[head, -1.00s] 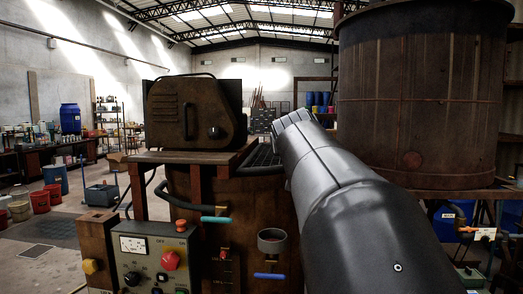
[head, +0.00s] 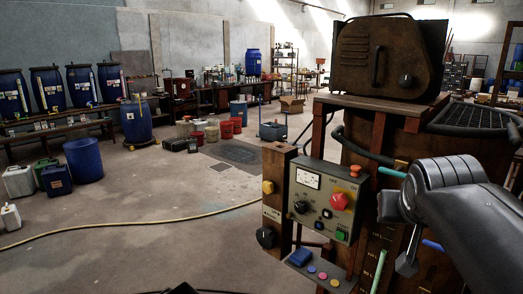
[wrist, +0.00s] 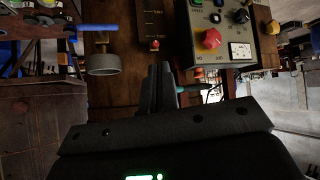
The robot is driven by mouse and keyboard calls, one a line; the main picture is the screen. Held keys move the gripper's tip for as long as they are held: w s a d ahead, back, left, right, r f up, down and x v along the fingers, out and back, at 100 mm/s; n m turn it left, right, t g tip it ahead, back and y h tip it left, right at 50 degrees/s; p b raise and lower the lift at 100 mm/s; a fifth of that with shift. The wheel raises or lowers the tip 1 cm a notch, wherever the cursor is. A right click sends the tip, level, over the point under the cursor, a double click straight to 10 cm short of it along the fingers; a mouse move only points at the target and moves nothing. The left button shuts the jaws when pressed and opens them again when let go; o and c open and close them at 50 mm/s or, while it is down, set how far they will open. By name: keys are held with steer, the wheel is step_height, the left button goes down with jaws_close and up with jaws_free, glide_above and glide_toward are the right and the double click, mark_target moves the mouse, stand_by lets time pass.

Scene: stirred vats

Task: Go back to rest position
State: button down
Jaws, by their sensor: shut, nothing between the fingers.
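My gripper (wrist: 160,72) shows in the wrist view with its two dark fingers pressed together and nothing between them. It points toward the brown front of the vat stand, apart from the control panel (wrist: 215,38), which appears upside down there. In the head view my grey arm enters from the right and bends down in front of the stand. The control panel (head: 322,200) with its red knob (head: 339,201) is left of the arm. The arm hides part of the stand's front.
A rusty motor housing (head: 388,58) sits on top of the stand, with a dark grate (head: 470,120) beside it. A yellow hose (head: 130,230) crosses the floor. Blue barrels (head: 84,160) and canisters stand at the left. The floor (head: 190,260) left of the panel is largely clear.

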steer(key=s+a+f+n+g+y, duration=0.3)
steer(key=s+a+f, duration=0.7)
steer(key=a+f, duration=0.3)
steer(key=shift+f+y, duration=0.4)
steer(key=shift+f, duration=0.55)
stand_by(1.5)
